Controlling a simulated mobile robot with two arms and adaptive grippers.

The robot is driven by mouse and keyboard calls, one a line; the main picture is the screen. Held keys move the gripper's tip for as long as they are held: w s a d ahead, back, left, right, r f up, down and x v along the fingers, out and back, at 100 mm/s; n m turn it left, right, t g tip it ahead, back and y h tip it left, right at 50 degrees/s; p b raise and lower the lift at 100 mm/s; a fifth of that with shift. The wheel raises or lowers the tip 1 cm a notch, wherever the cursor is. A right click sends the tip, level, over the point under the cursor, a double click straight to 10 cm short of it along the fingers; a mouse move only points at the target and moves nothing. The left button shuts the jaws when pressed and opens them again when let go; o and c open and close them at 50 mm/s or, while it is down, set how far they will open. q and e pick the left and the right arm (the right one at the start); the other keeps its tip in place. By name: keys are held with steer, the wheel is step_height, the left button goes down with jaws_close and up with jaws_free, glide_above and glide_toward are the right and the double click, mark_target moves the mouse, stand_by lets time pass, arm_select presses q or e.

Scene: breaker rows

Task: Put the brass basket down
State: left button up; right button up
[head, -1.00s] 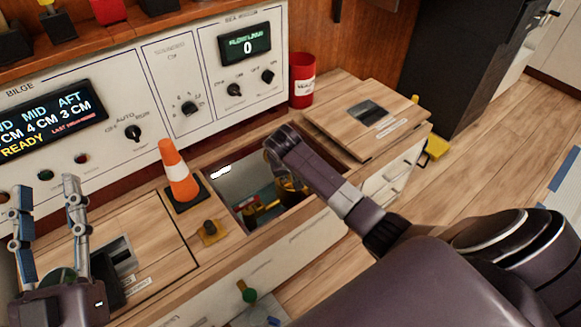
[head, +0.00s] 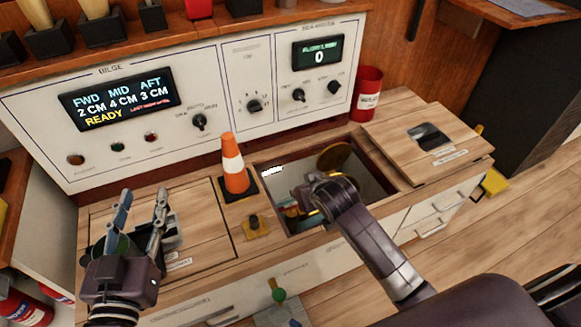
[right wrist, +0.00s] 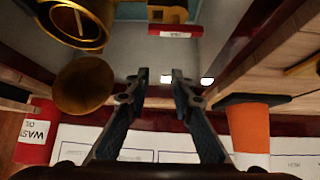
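In the right wrist view a round brass vessel (right wrist: 76,22) with a dark inside and a thin bar across it shows at upper left. I cannot tell whether it is the brass basket or a housing around it. A brass disc (right wrist: 84,85) stands beside it; the disc also shows in the floor opening in the head view (head: 334,156). My right gripper (right wrist: 159,77) reaches down into the opening, fingers apart with nothing between them, right of the vessel and disc. In the head view its fingers are mostly hidden. My left gripper (head: 143,208) is open and empty above the left hatch.
An orange cone (head: 234,170) stands left of the opening (head: 272,187). A red waste oil bin (head: 367,95) and a lifted hatch board (head: 432,140) are to the right. The control panel (head: 200,85) rises behind. A brass fitting (head: 255,228) sits near the front.

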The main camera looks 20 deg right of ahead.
steer(key=s+a+r+t+y, duration=0.1)
steer(key=s+a+r+t, duration=0.2)
steer(key=r, duration=0.4)
steer(key=s+a+r+n+t+y, duration=0.1)
steer(key=s+a+r+t, duration=0.2)
steer(key=r, duration=0.5)
steer(key=s+a+r+n+t+y, duration=0.1)
steer(key=s+a+r+t+y, duration=0.1)
steer(key=r, duration=0.6)
steer(key=shift+s+a+t, duration=0.4)
steer(key=shift+s+t, duration=0.1)
steer(key=shift+s, duration=0.45)
